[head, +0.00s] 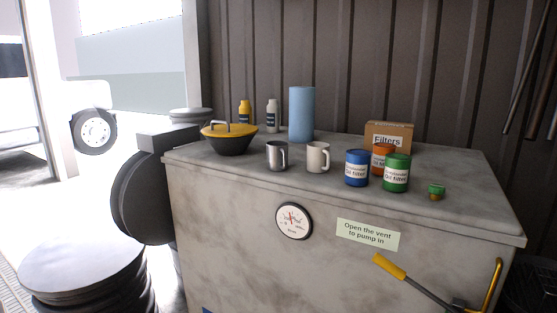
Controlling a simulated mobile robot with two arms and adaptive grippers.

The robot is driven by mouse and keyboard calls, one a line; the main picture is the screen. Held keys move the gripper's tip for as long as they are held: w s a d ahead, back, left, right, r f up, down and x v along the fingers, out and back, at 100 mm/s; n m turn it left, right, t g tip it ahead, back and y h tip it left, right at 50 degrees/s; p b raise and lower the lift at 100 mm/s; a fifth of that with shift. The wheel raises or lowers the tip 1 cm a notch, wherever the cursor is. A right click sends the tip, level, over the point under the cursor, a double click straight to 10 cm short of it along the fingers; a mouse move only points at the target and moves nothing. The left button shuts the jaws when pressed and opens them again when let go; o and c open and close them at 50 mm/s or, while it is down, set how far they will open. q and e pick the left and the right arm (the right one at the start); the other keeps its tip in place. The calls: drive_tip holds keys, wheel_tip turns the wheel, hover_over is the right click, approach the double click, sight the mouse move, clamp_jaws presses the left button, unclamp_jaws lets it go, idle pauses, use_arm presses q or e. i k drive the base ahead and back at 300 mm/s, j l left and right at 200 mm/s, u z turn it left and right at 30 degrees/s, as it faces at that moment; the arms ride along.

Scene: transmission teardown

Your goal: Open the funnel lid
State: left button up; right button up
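The funnel (231,147) is a black, bowl-shaped vessel at the back left of the grey chest's top. Its yellow lid (214,133) sits on it and looks closed, with a grey arched handle (233,126) on top. Neither of my grippers is in view. The inside of the funnel is hidden by the lid.
The grey chest (240,225) also bears a steel mug (277,156), a white mug (318,158), a blue roll (301,115), two bottles, oil filter cans (357,168) and a filters box (388,127). A yellow-handled lever (390,267) is at front right. Dark round shapes stand left.

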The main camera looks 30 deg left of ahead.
sight(225, 130)
drive_tip(key=u, duration=1.25)
